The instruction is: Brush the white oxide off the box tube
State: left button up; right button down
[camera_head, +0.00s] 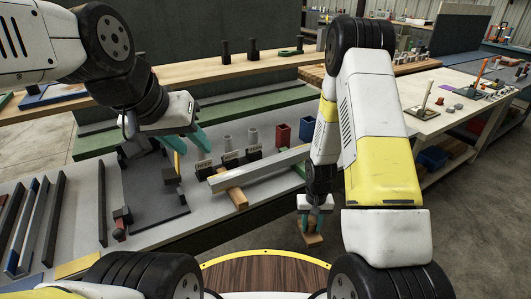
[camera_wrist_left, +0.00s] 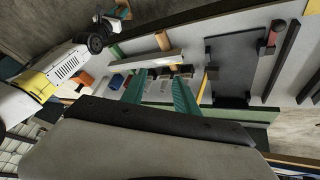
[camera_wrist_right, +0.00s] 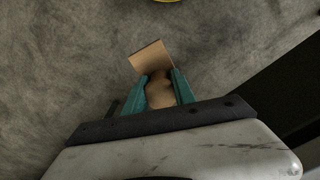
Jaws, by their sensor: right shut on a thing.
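The box tube (camera_head: 262,168) is a long pale silver bar lying slantwise on wooden blocks (camera_head: 238,196) on the bench. It also shows in the left wrist view (camera_wrist_left: 145,60). White oxide cannot be made out at this size. My right gripper (camera_head: 314,218) is shut on a wooden brush (camera_head: 313,240), off the bench's front edge, to the right of and nearer than the tube. In the right wrist view the brush (camera_wrist_right: 150,56) hangs over bare floor; its bristles are hidden. My left gripper (camera_head: 192,141) is open and empty above the bench, left of the tube.
Several labelled dark holders with grey cylinders (camera_head: 228,143) stand behind the tube, with red (camera_head: 283,133) and blue (camera_head: 306,128) bins beside them. A dark plate (camera_head: 150,190) and long bars (camera_head: 35,225) lie on the left. A cluttered table (camera_head: 450,95) stands right.

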pick_arm(q)
jog(key=c, duration=0.5)
jog(key=shift+w+r, duration=0.1)
jog(key=shift+w, duration=0.25)
grip_shut()
jog(key=w+d+f+m+g+y, duration=0.1)
jog(key=w+d+f+m+g, duration=0.2)
jog(key=w, duration=0.7)
jog(key=w+d+f+m+g, duration=0.15)
jog(key=w+d+f, duration=0.25)
jog(key=w, duration=0.6)
jog(key=shift+m+g+y, duration=0.35)
jog(key=shift+g+y, duration=0.15)
jog(key=shift+g, duration=0.25)
jog(key=w+d+f, duration=0.1)
jog(key=w+f, duration=0.1)
jog(key=w+d+f, duration=0.1)
jog(key=w+f, duration=0.1)
jog(key=f, duration=0.1)
jog(key=w+d+f, duration=0.2)
jog(key=f, duration=0.1)
jog(key=shift+d, duration=0.1)
jog(key=shift+w+d+f, duration=0.2)
jog(key=shift+f, duration=2.75)
jog(key=shift+f, duration=0.55)
jog(key=shift+r, duration=3.05)
